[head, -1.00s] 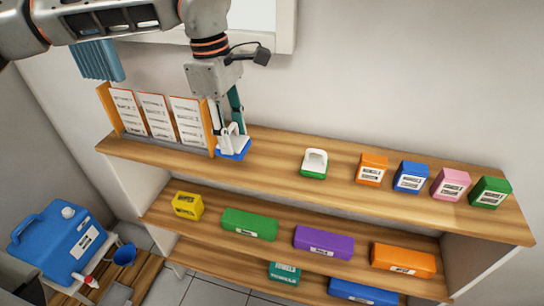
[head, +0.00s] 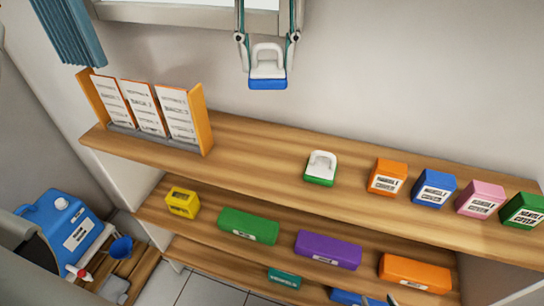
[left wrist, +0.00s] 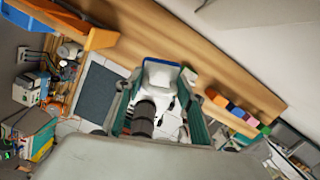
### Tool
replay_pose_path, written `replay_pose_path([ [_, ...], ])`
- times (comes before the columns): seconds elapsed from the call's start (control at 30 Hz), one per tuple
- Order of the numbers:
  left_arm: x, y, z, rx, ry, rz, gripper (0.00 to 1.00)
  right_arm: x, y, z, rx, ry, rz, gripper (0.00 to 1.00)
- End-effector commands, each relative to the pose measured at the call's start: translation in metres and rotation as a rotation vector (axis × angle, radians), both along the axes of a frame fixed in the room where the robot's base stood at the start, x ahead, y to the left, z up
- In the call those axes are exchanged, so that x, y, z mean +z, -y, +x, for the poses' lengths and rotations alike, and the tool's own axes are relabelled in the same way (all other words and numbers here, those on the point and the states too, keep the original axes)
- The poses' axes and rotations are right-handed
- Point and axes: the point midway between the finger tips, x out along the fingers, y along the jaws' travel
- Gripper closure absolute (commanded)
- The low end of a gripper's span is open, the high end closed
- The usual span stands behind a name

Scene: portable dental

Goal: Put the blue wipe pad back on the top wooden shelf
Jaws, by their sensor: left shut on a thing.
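The blue wipe pad (head: 268,84), with a white handle, is held in my left gripper (head: 268,42) by its handle. It hangs roughly level in front of the wall, above and apart from the top wooden shelf (head: 250,158). In the left wrist view my left gripper (left wrist: 160,105) has its fingers on both sides of the white handle, and the pad's blue edge (left wrist: 163,63) shows beyond it. A small dark tip at the bottom edge of the head view may be my right gripper (head: 388,300); its jaws are not visible.
The top shelf carries an orange card rack (head: 200,120) at left, a green pad with white handle (head: 321,168), and orange, blue, pink and green boxes at right. Bare wood lies between rack and green pad. Coloured boxes fill the lower shelves.

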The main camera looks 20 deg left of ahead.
Motion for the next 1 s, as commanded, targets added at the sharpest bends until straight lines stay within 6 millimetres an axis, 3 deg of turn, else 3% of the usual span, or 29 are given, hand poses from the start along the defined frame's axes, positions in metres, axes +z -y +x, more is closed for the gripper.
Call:
replay_pose_path([
  [0.17, -0.012, 0.001, -0.001, 0.054, -0.004, 0.002, 0.79, 0.0, 0.0, 0.001, 0.002, 0.004, 0.0, 0.6],
  [0.7, -0.135, 0.001, -0.002, 0.051, -0.005, 0.0, 0.79, -0.007, 0.001, -0.003, 0.002, -0.008, -0.004, 0.6],
  [1.0, -0.159, 0.001, -0.002, 0.051, -0.001, 0.0, 0.79, -0.006, 0.002, -0.002, 0.002, -0.007, -0.005, 0.6],
])
